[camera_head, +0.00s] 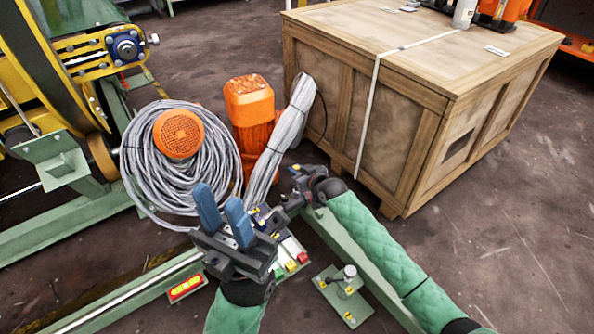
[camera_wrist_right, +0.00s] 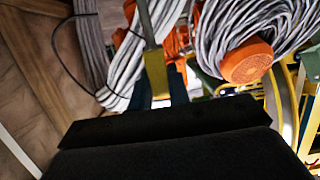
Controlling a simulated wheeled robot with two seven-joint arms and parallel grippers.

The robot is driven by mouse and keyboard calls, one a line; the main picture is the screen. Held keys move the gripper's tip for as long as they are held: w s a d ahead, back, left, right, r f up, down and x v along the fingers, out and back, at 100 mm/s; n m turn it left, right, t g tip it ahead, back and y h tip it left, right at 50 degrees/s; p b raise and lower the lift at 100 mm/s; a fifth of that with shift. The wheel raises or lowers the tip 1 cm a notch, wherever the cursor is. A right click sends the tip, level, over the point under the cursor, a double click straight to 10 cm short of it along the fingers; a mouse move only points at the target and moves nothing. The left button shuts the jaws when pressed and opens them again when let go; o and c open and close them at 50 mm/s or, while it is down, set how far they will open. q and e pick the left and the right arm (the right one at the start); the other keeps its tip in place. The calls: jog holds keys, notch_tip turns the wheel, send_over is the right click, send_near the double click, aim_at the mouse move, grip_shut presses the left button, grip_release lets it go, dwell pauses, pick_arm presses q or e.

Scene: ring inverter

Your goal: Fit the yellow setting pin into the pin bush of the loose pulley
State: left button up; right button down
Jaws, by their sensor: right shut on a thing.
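My right gripper (camera_wrist_right: 160,92) is shut on a small yellow piece (camera_wrist_right: 156,74), seemingly the yellow setting pin, with a grey-green rod running up from it in the right wrist view. In the head view my right gripper (camera_head: 263,213) reaches in from the right, and its fingers and the pin are mostly hidden behind my left gripper. My left gripper (camera_head: 220,200) has its two blue fingers apart, with nothing seen between them. A tan, wheel-like roller (camera_head: 101,157) sits on the green and yellow machine at the left. I cannot tell whether it is the loose pulley, and no pin bush is clear.
A large wooden crate (camera_head: 330,100) stands at the back right. Coiled grey cable (camera_head: 215,137) and an orange motor (camera_head: 250,104) are just beyond my grippers. The floor at the right is clear.

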jog(key=shift+p, duration=0.35)
dwell(0.3)
jog(key=shift+f+b, duration=1.35)
jog(key=shift+f, duration=2.05)
dwell(0.5)
jog(key=c, duration=1.3)
grip_release()
jog(key=shift+o, duration=0.2)
jog(key=shift+s, duration=0.1)
jog(key=p+v, duration=0.2)
jog(key=v, duration=0.5)
jog(key=shift+s+d, duration=0.2)
jog(key=shift+r, duration=0.15)
